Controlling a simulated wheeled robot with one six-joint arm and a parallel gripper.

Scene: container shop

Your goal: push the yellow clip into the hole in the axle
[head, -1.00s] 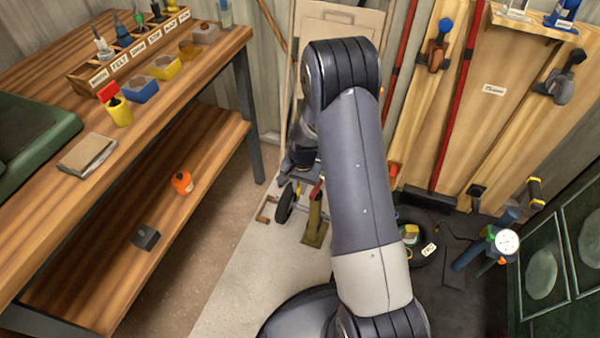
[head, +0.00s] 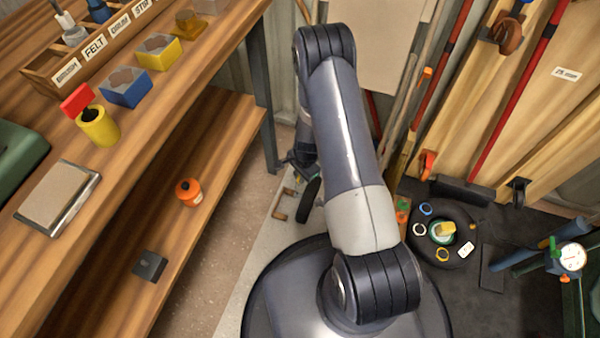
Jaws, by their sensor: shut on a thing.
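My arm reaches up and away from me and bends down at its far end. My gripper (head: 299,160) shows only in part, small and dark, left of the arm and low near the wheel. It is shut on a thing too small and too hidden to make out. A dark wheel (head: 309,190) stands just below it, partly behind my arm. I cannot make out the yellow clip, the axle or its hole; my arm covers much of that area.
A wooden bench (head: 150,120) with a lower shelf runs along the left. An orange jar (head: 188,192) and a dark block (head: 150,265) are on the shelf. A round black tray (head: 466,245) with coloured rings and a yellow piece lies at the right. A dial gauge (head: 572,257) is further right.

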